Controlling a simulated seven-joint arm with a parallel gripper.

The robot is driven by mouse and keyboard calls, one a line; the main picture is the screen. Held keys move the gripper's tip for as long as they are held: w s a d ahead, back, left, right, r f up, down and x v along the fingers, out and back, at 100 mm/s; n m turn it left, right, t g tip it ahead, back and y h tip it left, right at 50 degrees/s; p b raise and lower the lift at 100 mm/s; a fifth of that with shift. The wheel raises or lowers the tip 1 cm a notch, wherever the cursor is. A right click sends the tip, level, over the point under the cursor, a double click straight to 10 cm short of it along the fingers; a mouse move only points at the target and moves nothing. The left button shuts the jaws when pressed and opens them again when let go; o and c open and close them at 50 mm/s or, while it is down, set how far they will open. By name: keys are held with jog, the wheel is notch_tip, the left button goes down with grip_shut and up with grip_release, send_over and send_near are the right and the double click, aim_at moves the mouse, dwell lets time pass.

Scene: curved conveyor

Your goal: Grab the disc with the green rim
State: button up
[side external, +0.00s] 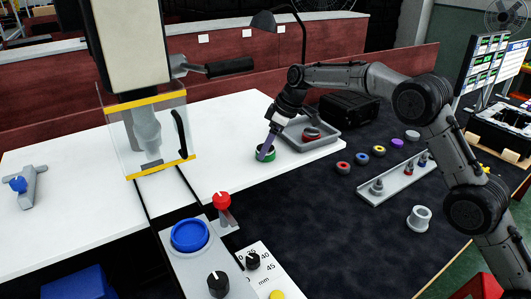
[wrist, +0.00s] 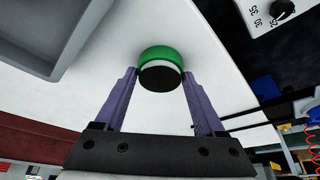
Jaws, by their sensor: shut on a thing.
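The disc with the green rim (side external: 265,153) is on the white table, near its right part, in the side external view. In the wrist view the disc (wrist: 161,66) sits between the two purple fingers, its green rim up and its dark face toward the camera. My gripper (side external: 267,147) reaches down to the disc from the upper right. In the wrist view my gripper (wrist: 160,75) is shut on the disc, a finger on each side. I cannot tell whether the disc is lifted off the table.
Several coloured discs lie on the dark mat by a grey rack (side external: 398,181). A machine with a clear guard (side external: 150,130) stands to the left.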

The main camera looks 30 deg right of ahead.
jog(key=c, duration=0.4)
jog(key=shift+c, duration=0.2)
jog(key=shift+r, duration=0.1)
